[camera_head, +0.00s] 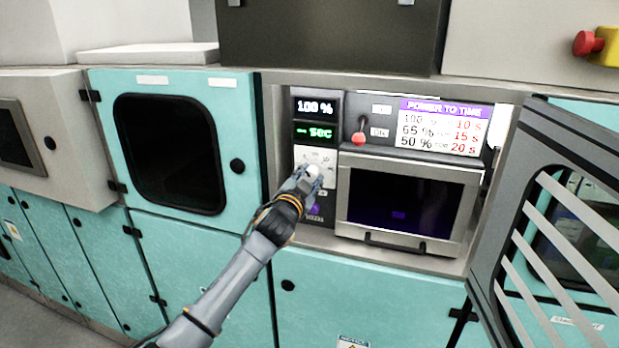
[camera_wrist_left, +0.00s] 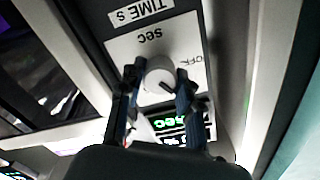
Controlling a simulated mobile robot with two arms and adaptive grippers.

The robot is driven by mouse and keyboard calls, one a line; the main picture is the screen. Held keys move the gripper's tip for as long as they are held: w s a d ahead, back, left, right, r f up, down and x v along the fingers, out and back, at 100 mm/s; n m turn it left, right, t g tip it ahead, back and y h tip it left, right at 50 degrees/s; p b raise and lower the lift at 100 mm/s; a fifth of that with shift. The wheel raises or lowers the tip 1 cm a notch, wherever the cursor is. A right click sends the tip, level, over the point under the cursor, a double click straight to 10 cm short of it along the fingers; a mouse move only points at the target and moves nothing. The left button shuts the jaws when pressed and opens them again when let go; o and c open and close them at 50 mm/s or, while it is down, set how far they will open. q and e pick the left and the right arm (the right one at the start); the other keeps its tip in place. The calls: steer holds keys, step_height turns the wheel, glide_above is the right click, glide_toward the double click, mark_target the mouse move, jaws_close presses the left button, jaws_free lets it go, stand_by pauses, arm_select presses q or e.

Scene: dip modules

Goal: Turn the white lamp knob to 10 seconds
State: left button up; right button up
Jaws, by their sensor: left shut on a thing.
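The white lamp knob (camera_wrist_left: 160,78) sits on a white dial plate marked "SEC" and "OFF" in the left wrist view. My left gripper (camera_wrist_left: 160,84) is shut on it, one finger on each side. A dark pointer mark shows on the knob's face. In the head view my left gripper (camera_head: 312,176) covers most of the knob and part of the dial. The green display (camera_head: 317,133) reads "- SEC" and the display above it (camera_head: 315,107) reads "100 %". My right gripper is not in view.
A "POWER TO TIME" chart (camera_head: 444,127) pairs 100 % with 10 s. A red-tipped lever (camera_head: 359,139) stands beside the panel. The dark-windowed chamber (camera_head: 405,205) is right of the panel. An open slatted door (camera_head: 560,240) stands at the right.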

arm_select(q)
steer(key=m, duration=0.5)
steer(key=shift+m+p, duration=0.3)
stand_by(0.5)
steer(key=o, duration=1.1)
steer(key=shift+o, duration=0.2)
steer(key=shift+s, duration=0.1)
steer(key=v, duration=1.2)
